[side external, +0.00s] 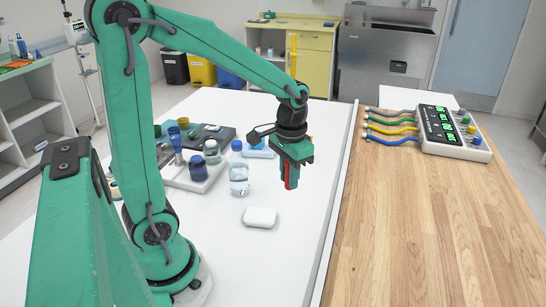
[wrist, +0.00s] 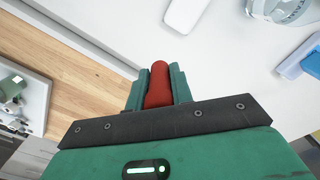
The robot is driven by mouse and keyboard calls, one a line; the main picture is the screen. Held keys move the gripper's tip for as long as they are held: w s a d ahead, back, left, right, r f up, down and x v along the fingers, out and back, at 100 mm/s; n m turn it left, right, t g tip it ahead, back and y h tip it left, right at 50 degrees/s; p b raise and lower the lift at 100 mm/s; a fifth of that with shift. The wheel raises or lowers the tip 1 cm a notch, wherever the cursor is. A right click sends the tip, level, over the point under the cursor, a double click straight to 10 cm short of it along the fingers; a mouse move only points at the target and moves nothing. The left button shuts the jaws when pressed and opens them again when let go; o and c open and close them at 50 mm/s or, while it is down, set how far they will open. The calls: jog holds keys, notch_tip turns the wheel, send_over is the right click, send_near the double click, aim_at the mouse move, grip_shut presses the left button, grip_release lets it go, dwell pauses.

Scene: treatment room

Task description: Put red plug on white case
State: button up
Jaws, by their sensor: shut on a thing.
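The red plug (wrist: 159,84) is between the two jaws of my gripper (wrist: 158,92) in the wrist view. In the side external view the red plug (side external: 288,182) points down below my gripper (side external: 291,170), held above the white table. The white case (side external: 260,217) is a small rounded block lying on the white table, left of and nearer the camera than my gripper. In the wrist view the white case (wrist: 186,14) shows at the top edge, apart from the plug.
A clear bottle (side external: 239,179) stands just behind the white case, with a tray (side external: 193,178) of jars to its left. A wooden table (side external: 430,240) lies to the right, carrying a device with coloured leads (side external: 450,131). White table around the case's front is clear.

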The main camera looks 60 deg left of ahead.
jog(key=s+d+m, duration=0.1)
jog(key=s+d, duration=0.4)
jog(key=s, duration=0.2)
jog(key=shift+s+d, duration=0.2)
jog(key=shift+d, duration=0.1)
jog(key=shift+r, duration=0.1)
send_over(259, 213)
notch_tip(259, 213, down, 7)
jog(key=shift+d+f, duration=0.1)
jog(key=shift+f, duration=1.9)
jog(key=shift+f, duration=0.15)
jog(key=o, duration=0.9)
